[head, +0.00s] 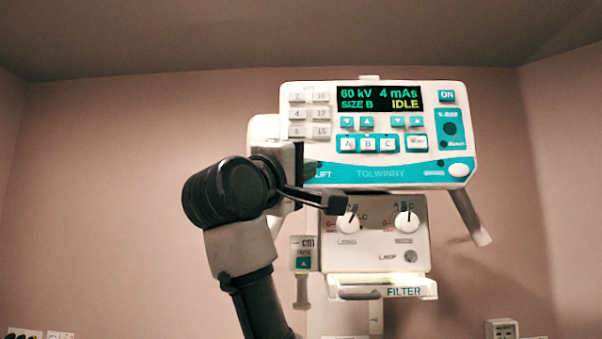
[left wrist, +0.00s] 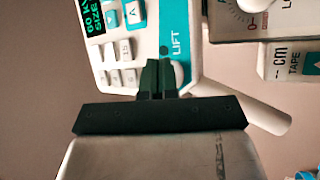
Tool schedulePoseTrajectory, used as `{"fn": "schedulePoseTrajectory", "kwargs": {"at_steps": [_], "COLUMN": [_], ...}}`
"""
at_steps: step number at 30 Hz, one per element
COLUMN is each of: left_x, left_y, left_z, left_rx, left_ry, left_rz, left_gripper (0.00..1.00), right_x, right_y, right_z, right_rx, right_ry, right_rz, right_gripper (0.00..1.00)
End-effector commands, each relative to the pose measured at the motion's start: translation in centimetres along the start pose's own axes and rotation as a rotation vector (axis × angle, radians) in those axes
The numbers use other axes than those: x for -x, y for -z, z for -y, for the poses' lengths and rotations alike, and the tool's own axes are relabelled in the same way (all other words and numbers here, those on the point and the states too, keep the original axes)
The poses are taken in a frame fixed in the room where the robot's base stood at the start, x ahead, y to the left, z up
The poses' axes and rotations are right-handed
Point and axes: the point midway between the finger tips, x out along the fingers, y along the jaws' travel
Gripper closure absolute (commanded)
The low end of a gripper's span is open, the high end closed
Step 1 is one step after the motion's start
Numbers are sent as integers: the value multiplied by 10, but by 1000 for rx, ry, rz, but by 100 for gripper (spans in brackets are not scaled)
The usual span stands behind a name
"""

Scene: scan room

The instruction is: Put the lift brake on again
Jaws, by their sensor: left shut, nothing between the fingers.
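The white control console (head: 340,181) has a teal strip marked LIFT at its lower left. In the left wrist view a white rounded knob (left wrist: 181,75) sits beside the LIFT label (left wrist: 176,45), partly hidden by my fingers; it looks like the lift brake. In the head view my arm hides that corner. My left gripper (head: 334,203) is shut and empty, in front of the console's lower left. In the left wrist view its dark fingertips (left wrist: 155,66) overlap the knob's edge; I cannot tell if they touch. My right gripper is not in view.
A second white knob (head: 458,170) is at the console's lower right, above a handle bar (head: 470,217). Below hangs a box with two dials (head: 407,222) and a FILTER tray (head: 403,291). The display (head: 380,97) reads IDLE. A tape unit (head: 304,253) is close to my arm.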

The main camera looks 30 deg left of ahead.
Motion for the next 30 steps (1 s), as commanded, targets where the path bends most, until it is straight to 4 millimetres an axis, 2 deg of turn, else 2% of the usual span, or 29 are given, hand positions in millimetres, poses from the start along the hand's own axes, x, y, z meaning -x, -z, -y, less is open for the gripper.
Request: {"fn": "schedulePoseTrajectory", "kwargs": {"at_steps": [16,30], "left_x": [42,47], "left_y": [-23,-25], "left_z": [-21,-25], "left_rx": [0,0], "left_ry": [-3,-1], "left_rz": [0,0], "left_gripper": [100,100], "right_x": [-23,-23], "right_y": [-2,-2], "right_z": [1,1], "right_rx": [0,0], "right_ry": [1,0], "right_rz": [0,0], "right_gripper": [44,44]}}
